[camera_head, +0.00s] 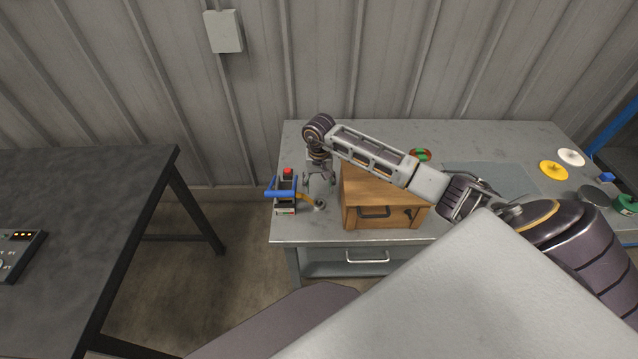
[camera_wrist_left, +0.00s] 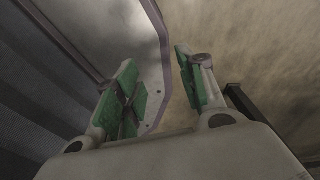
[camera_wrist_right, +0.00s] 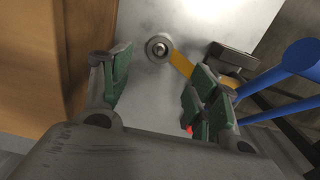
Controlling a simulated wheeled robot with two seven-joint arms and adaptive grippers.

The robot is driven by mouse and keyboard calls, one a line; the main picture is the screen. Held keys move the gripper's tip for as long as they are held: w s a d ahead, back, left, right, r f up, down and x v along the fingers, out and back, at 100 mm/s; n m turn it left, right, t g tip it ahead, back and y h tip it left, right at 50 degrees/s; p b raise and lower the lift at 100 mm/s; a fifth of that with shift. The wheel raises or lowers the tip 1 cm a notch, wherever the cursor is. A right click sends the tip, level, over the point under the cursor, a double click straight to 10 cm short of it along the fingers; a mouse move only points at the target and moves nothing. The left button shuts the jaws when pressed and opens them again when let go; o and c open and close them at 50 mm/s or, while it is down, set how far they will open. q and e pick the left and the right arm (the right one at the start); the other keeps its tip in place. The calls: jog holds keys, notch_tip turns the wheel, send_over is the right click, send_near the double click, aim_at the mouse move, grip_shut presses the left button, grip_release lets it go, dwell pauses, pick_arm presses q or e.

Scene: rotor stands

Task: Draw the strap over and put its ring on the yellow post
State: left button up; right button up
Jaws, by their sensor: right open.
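A flat orange-yellow strap (camera_head: 307,198) runs from a small device (camera_head: 285,205) with a blue bar and a red knob, near the left end of the grey table. A round grey ring (camera_head: 319,205) is at the strap's free end. Ring (camera_wrist_right: 158,48) and strap (camera_wrist_right: 182,66) also show in the right wrist view. My right gripper (camera_head: 320,183) points down, open and empty, above and behind the ring. In its wrist view the ring lies beyond the fingertips, between them. My left gripper (camera_wrist_left: 158,75) is open and empty in its own wrist view. I cannot make out a yellow post.
A wooden box (camera_head: 385,212) with a handle stands right of the ring, close to my right gripper. My right arm crosses over it. A yellow disc (camera_head: 553,171), a white disc (camera_head: 571,157) and other round parts lie on the right. A dark table (camera_head: 80,210) stands left.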

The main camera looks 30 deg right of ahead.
aim_at(319, 201)
jog(key=shift+s+f+b, duration=0.1)
jog(key=shift+f+b, duration=0.5)
jog(key=shift+f, duration=0.75)
notch_tip(319, 201, down, 2)
jog(key=shift+f+b, duration=0.15)
jog(key=shift+b, duration=0.4)
notch_tip(319, 201, down, 2)
jog(key=shift+f+b, duration=0.1)
jog(key=shift+b, duration=0.85)
jog(key=shift+f+b, duration=0.7)
jog(key=shift+f, duration=0.05)
pick_arm(q)
jog(key=w+a+f, duration=0.3)
jog(key=a+f, duration=0.3)
jog(key=shift+w+y+b, duration=0.2)
jog(key=shift+y+b, duration=0.1)
jog(key=shift+b, duration=0.15)
pick_arm(e)
jog(key=shift+f, duration=0.5)
pick_arm(q)
jog(key=shift+f, duration=0.1)
pick_arm(e)
jog(key=shift+c, duration=0.3)
jog(key=c, duration=0.9)
pick_arm(q)
jog(key=shift+s+d+f, duration=0.15)
jog(key=shift+s+d, duration=0.05)
jog(key=shift+s, duration=0.5)
